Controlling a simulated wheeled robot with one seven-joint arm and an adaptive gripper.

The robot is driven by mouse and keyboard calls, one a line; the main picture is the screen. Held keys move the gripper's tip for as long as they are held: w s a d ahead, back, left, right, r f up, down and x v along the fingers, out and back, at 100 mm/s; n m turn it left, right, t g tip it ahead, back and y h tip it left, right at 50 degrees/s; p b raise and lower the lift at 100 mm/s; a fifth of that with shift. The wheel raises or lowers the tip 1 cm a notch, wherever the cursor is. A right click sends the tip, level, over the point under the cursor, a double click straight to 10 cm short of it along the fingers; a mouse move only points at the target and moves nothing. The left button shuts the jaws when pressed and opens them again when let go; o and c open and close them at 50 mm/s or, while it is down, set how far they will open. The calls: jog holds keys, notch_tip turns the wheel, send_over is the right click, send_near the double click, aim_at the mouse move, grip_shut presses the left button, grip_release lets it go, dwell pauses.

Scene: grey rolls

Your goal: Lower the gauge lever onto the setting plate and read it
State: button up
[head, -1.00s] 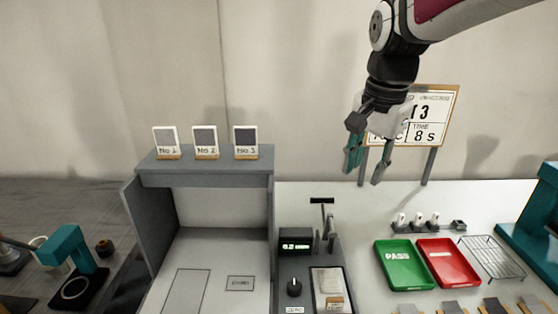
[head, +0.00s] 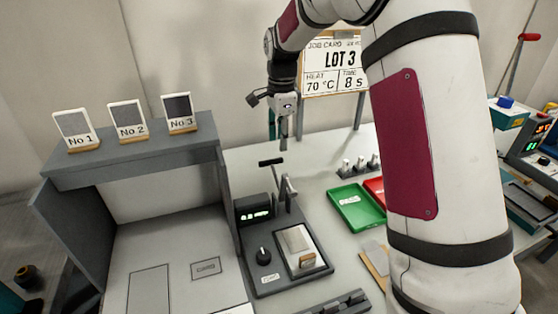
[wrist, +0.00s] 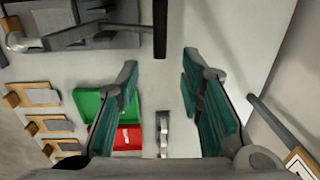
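The gauge (head: 262,290) is a dark grey unit with a lit green display (head: 255,214), too small to read surely, and a black knob. Its lever stands raised, topped by a black crossbar handle (head: 271,162); in the wrist view this handle (wrist: 160,28) lies ahead, between the lines of my fingers. A pale plate (head: 294,239) with a wood-coloured tag lies on the gauge bed, apparently the setting plate. My gripper (head: 278,138) is just above the handle in the head view; its teal fingers (wrist: 162,75) are open and empty in the wrist view.
A green tray (head: 356,207) and a partly hidden red tray (head: 375,188) lie right of the gauge. A grey shelf (head: 130,146) with three numbered cards stands left. A job card board (head: 333,66) stands behind. My arm covers much of the right side.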

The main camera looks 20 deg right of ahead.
aim_at(279, 160)
jog(key=f, duration=0.8)
jog(key=shift+w+f, duration=0.2)
jog(key=shift+w, duration=0.1)
grip_shut()
